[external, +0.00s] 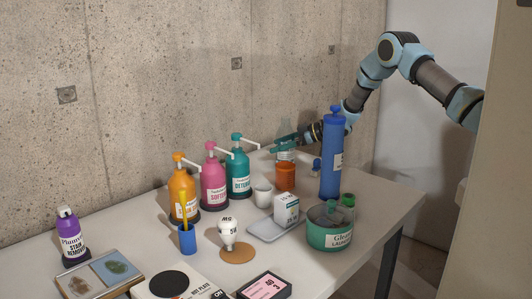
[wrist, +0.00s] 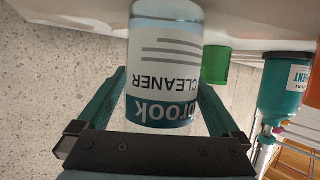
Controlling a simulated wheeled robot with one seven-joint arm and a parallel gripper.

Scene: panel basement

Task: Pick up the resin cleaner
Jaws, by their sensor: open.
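The cleaner bottle (wrist: 165,55) is clear and pale blue, with a white and teal label reading "CLEANER". It fills the middle of the wrist view and looks upside down there. My gripper (wrist: 163,88) is open, with one teal finger on each side of the bottle; I cannot tell whether either touches it. In the external view, the bottle (external: 286,154) is partly hidden behind an orange container (external: 286,177) at the back of the table. My gripper (external: 290,140) is beside it there, partly hard to make out.
A tall blue bottle (external: 331,160) stands right of the orange container. A white cup (external: 262,195) and a green tub (external: 329,232) are in front. The concrete wall (external: 180,80) is close behind.

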